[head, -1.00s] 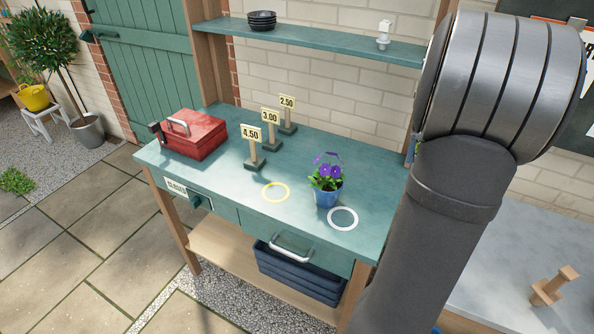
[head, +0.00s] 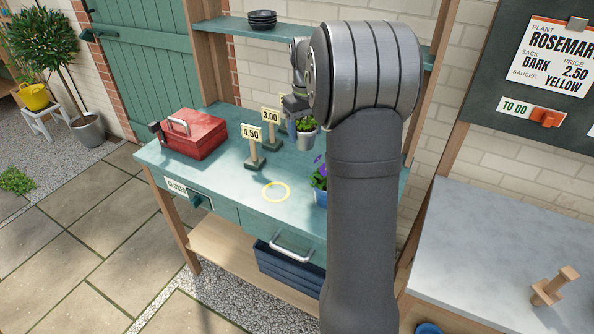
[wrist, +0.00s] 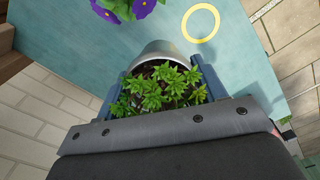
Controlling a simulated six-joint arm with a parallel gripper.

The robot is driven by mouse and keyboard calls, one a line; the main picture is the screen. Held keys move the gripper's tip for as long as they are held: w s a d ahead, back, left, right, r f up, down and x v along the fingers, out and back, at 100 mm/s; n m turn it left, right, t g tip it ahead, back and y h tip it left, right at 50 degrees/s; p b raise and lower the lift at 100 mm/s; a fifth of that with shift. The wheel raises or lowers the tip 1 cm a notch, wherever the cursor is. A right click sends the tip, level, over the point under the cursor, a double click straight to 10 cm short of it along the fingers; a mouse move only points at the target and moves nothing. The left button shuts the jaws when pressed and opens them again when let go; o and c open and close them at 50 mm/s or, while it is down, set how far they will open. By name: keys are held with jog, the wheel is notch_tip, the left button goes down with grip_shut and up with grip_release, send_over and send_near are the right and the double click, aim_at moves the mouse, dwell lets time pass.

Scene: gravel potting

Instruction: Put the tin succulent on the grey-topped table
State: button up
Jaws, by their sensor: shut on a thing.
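The tin succulent, a small green plant in a grey metal pot (head: 306,140), is at the back of the green bench in the head view, partly behind my arm. In the wrist view its leaves (wrist: 165,88) and pale pot rim (wrist: 163,47) lie between the two blue fingers. My gripper (wrist: 163,85) is shut on the pot; it also shows small in the head view (head: 298,122). I cannot tell if the pot is clear of the bench top. The grey-topped table (head: 500,235) stands at the right.
A wooden tool (head: 553,287) lies on the grey top's right side; the rest in view looks clear. The green bench (head: 225,195) holds a red toolbox (head: 195,133), price signs (head: 252,147), a yellow ring (head: 276,191) and a purple-flowered blue pot (head: 320,197). A shelf (head: 225,26) hangs above.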

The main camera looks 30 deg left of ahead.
jog(key=shift+s+a+f+n, duration=0.2)
jog(key=shift+s+a, duration=0.05)
jog(key=shift+a, duration=0.35)
jog(key=shift+s+a+f+n, duration=0.15)
jog(key=shift+s+a+n, duration=0.1)
jog(key=shift+a, duration=0.3)
send_near(297, 184)
jog(key=shift+s+f, duration=0.1)
jog(key=shift+f, duration=1.85)
jog(key=o, duration=0.6)
jog(key=shift+f, duration=0.2)
jog(key=o, duration=0.5)
jog(key=shift+r, duration=0.15)
jog(key=shift+o, duration=0.3)
notch_tip(297, 184, up, 12)
jog(key=shift+r, duration=0.1)
